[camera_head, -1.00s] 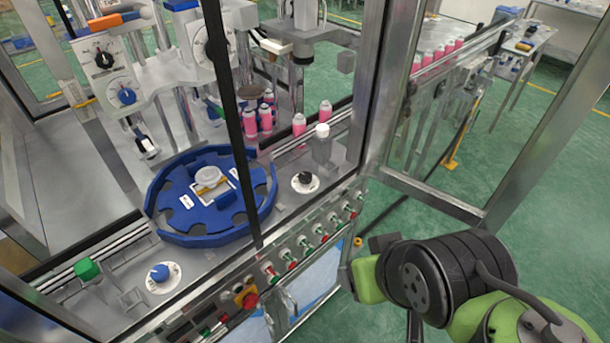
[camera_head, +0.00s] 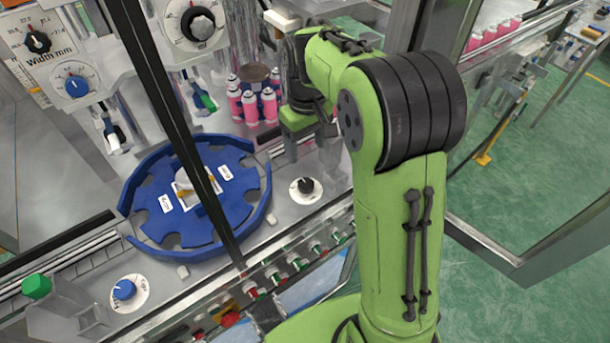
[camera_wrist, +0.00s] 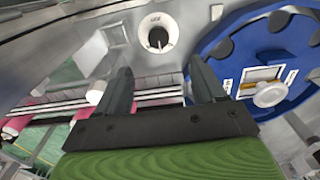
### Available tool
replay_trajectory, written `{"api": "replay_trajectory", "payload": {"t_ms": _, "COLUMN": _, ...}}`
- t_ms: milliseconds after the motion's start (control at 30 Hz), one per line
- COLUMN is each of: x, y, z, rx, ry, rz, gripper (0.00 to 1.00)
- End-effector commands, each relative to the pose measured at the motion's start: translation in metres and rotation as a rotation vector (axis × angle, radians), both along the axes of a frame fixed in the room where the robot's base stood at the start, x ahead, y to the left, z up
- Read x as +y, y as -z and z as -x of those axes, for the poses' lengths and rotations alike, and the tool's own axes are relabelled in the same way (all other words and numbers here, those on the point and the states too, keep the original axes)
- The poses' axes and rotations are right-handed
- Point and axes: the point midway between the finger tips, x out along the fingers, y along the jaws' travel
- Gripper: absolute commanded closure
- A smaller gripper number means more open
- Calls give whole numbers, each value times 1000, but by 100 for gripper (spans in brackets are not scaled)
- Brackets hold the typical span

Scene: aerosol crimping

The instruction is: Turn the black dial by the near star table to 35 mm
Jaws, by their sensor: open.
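The black dial (camera_head: 306,186) sits on a round white scale plate on the grey deck, right of the blue star table (camera_head: 228,208). In the wrist view the dial (camera_wrist: 158,38) shows beyond the fingertips, roughly centred between them; its scale marks are too small to read. The star table (camera_wrist: 220,70) is to its right there. My gripper (camera_head: 311,154) is open and empty. It is above the deck, just behind the dial in the head view, and appears apart from it. In the wrist view both dark fingers (camera_wrist: 160,74) stand spread.
Pink cans (camera_head: 250,106) stand behind the star table, close to my gripper. A blue dial (camera_head: 124,289) is at front left. More dials, one black (camera_head: 37,41) and labelled "Width mm", are on the upper units. A dark frame post (camera_head: 176,118) crosses the view, and buttons (camera_head: 296,264) line the front.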

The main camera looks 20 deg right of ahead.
Motion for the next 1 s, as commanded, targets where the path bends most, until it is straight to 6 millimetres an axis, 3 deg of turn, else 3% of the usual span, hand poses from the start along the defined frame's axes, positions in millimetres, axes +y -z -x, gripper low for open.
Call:
{"api": "replay_trajectory", "payload": {"t_ms": 33, "x": 0, "y": 17, "z": 1, "rx": 7, "ry": 1, "rz": 0, "gripper": 31}}
{"api": "replay_trajectory", "payload": {"t_ms": 300, "x": -1, "y": 86, "z": 1, "rx": 7, "ry": 3, "rz": 0, "gripper": 31}}
{"api": "replay_trajectory", "payload": {"t_ms": 500, "x": -1, "y": 124, "z": 0, "rx": 4, "ry": 3, "rz": 0, "gripper": 31}}
{"api": "replay_trajectory", "payload": {"t_ms": 633, "x": -1, "y": 134, "z": 0, "rx": 3, "ry": 3, "rz": 1, "gripper": 31}}
{"api": "replay_trajectory", "payload": {"t_ms": 867, "x": -1, "y": 135, "z": 0, "rx": 2, "ry": 3, "rz": 1, "gripper": 31}}
{"api": "replay_trajectory", "payload": {"t_ms": 1000, "x": -1, "y": 135, "z": 0, "rx": 1, "ry": 3, "rz": 0, "gripper": 49}}
